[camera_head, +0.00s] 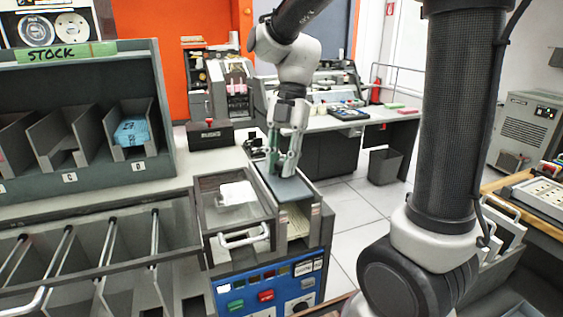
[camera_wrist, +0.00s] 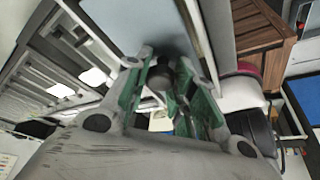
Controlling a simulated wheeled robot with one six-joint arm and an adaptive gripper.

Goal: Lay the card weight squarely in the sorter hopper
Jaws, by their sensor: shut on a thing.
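The card weight (camera_head: 291,190) is a flat blue-grey plate at the top of the sorter hopper (camera_head: 316,228), the narrow grey bay on the right of the sorter. My gripper (camera_head: 282,168) points down over the plate and is shut on its dark round knob. In the wrist view my gripper (camera_wrist: 163,88) has its green-padded fingers on both sides of the knob, and the card weight (camera_wrist: 135,22) spreads beyond them. The plate looks roughly in line with the hopper walls. I cannot tell whether it rests on anything inside. Pale cards (camera_head: 293,221) show below it.
A clear-covered bin (camera_head: 238,215) with a handle adjoins the hopper on the left. The blue button panel (camera_head: 265,290) is below. The stock rack (camera_head: 85,110) stands at left, and a dark BUSKS box (camera_head: 210,134) sits behind. Open floor lies to the right.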

